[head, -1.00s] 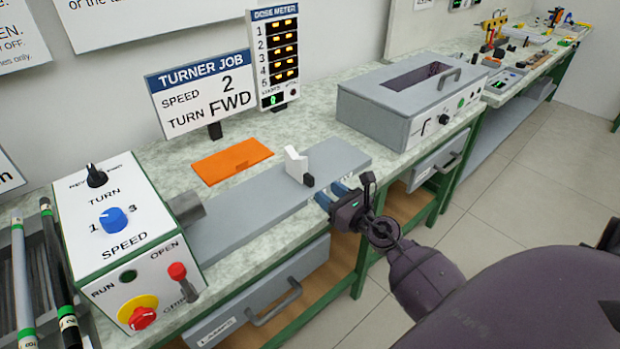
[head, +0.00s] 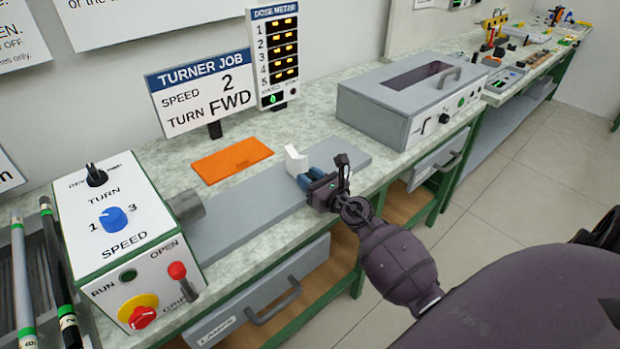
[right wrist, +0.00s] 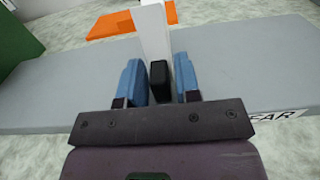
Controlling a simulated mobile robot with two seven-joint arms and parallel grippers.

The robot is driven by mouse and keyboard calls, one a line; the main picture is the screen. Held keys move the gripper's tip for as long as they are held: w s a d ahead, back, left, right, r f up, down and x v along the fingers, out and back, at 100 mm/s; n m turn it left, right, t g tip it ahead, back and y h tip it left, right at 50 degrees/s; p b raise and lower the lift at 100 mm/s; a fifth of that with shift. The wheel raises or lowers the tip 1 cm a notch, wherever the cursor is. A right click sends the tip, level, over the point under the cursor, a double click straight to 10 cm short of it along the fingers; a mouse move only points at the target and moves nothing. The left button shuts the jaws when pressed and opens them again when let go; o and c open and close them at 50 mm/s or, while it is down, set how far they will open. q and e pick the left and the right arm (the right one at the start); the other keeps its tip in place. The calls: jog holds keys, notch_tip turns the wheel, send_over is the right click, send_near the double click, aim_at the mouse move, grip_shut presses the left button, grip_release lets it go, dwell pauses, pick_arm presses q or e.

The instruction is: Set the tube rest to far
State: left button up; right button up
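The tube rest (head: 296,160) is a white upright block with a black knob, standing on the grey rail (head: 240,214) right of the turner. In the right wrist view its white post (right wrist: 154,40) rises behind the black knob (right wrist: 160,82). My right gripper (head: 308,182) is at the rest's front side. Its two blue fingers (right wrist: 160,84) stand on either side of the knob, with a narrow gap showing at each side, so it is open around the knob. A label reading "FAR" (right wrist: 288,116) is on the rail's front at the right. My left gripper is not in view.
The turner box (head: 125,225) with knobs and a red stop button stands at the left. An orange plate (head: 232,160) lies behind the rail. A grey lidded box (head: 400,105) stands at the right. Rods (head: 55,270) lie at the far left.

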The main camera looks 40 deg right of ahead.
grip_shut()
jog(key=shift+d, duration=0.1)
jog(key=shift+d+f, duration=0.1)
jog(key=shift+d, duration=0.25)
jog(key=d+b, duration=0.1)
jog(key=d, duration=0.1)
jog(key=d+b, duration=0.1)
jog(key=d, duration=0.2)
jog(key=d+b, duration=0.2)
jog(key=d, duration=0.1)
jog(key=shift+w+d+f, duration=0.25)
jog(key=shift+w, duration=0.1)
jog(key=shift+d+r, duration=0.25)
jog(key=shift+d, duration=0.25)
jog(key=shift+r, duration=0.2)
jog(key=shift+o, duration=1.5)
grip_release()
jog(key=shift+d, duration=0.2)
jog(key=shift+a, duration=0.15)
